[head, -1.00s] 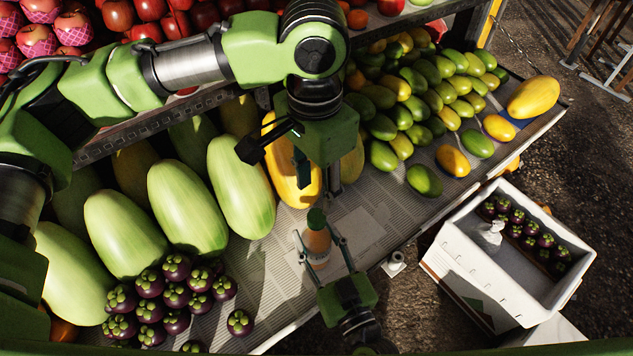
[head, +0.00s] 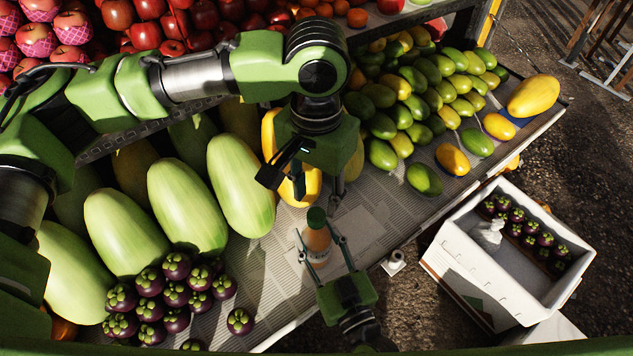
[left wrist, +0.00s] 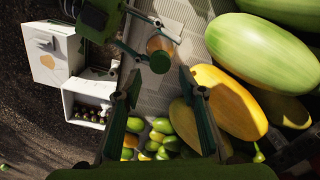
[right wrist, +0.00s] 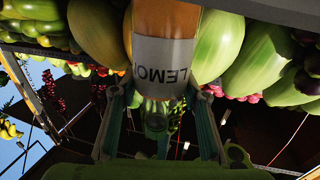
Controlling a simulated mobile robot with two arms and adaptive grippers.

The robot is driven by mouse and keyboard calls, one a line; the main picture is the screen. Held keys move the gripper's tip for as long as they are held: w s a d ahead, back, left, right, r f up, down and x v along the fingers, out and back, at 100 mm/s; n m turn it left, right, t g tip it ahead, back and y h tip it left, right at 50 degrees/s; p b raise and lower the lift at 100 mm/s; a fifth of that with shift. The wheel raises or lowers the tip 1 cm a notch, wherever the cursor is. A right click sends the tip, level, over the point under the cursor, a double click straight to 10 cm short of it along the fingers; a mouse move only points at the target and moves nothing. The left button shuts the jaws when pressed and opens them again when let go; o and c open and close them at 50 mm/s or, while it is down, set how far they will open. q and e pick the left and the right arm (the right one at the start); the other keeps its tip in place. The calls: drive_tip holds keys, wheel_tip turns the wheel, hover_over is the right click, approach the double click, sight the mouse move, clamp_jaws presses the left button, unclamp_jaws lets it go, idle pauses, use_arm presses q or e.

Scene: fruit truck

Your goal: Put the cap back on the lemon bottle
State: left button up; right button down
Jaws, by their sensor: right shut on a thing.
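The lemon bottle (head: 317,244) stands upright on the paper-covered shelf, with orange contents. Its label reading LEMON (right wrist: 163,62) shows in the right wrist view. The green cap (head: 316,217) sits on the bottle's top; I cannot tell how tightly. My right gripper (head: 322,250) is shut around the bottle from the front. My left gripper (head: 302,192) is open and empty, above and behind the cap. In the left wrist view its fingers (left wrist: 159,76) are spread apart, with the cap (left wrist: 160,62) just beyond the tips.
Large green melons (head: 187,205) and mangosteens (head: 150,312) lie left of the bottle. Yellow melons stand behind my left gripper. Mangoes (head: 420,90) fill the back right. A white box (head: 455,250) with mangosteens stands at the right, past the shelf edge. Bare paper surrounds the bottle.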

sight(316, 214)
use_arm(q)
drive_tip(key=shift+f, duration=2.6)
clamp_jaws()
drive_tip(key=m, duration=1)
drive_tip(key=shift+m, duration=0.3)
drive_tip(key=m, duration=0.5)
drive_tip(key=shift+o, duration=0.9)
unclamp_jaws()
